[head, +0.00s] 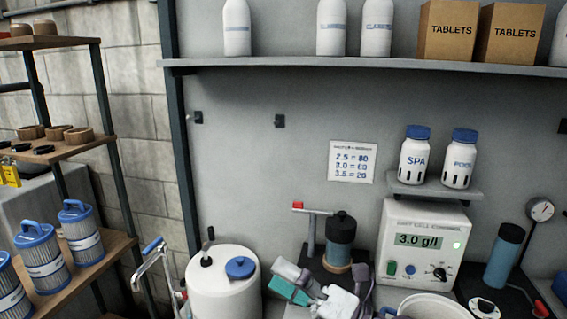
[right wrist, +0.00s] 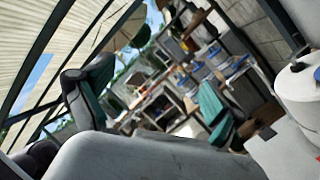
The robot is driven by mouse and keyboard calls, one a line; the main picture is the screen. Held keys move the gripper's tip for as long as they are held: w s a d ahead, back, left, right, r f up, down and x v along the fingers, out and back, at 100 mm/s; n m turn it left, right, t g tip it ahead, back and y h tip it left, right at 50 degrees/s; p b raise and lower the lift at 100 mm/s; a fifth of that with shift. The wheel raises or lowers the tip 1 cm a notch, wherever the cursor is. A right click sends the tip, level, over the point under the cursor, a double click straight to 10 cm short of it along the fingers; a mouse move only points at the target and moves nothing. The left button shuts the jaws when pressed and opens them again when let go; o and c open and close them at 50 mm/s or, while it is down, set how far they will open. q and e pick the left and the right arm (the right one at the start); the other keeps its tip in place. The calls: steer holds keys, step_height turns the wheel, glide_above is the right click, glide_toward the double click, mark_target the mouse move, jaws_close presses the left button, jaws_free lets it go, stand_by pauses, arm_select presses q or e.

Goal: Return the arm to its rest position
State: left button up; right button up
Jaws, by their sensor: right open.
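My right gripper (head: 302,287) shows at the bottom middle of the head view, grey with teal finger pads, in front of the bench between the white drum and the control box. In the right wrist view, the two fingers of this gripper (right wrist: 150,105) stand wide apart with nothing between them. The rest of my right arm shows only in small part at the lower edge of the head view. My left gripper is in neither view.
A white drum (head: 222,287) with a blue cap stands left of the gripper. A dark pump-like unit (head: 341,243) is just behind it. A control box (head: 421,249) reading 3.0 g/l stands to the right. A rack holding blue-ended filter cartridges (head: 81,236) is at far left.

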steer(key=w+d+f+m+t+h, duration=0.2)
steer(key=d+f+m+t+h, duration=0.3)
steer(key=m+h, duration=0.45)
steer(key=w+d+f+m+t+h, duration=0.1)
steer(key=d+f+m+t+h, duration=0.35)
steer(key=m, duration=0.85)
steer(key=s+d+f+m+g+h, duration=0.4)
steer(key=d+f+m+h, duration=0.15)
steer(key=d+f, duration=0.3)
steer(key=s+d+f+m+g, duration=0.25)
steer(key=s+f+g, duration=0.25)
steer(key=s+f, duration=0.45)
steer(key=s+d+f+m+g, duration=0.1)
steer(key=s+f+m+g, duration=0.4)
steer(key=s, duration=0.8)
step_height(320, 180, down, 28)
steer(key=s+r+n+g, duration=0.1)
steer(key=g, duration=0.1)
steer(key=s+d+f+g, duration=0.1)
steer(key=s+d+f, duration=0.1)
steer(key=s+f, duration=1.3)
steer(key=shift+s+d+f, duration=0.3)
steer(key=shift+s+d, duration=0.05)
steer(key=shift+s, duration=0.25)
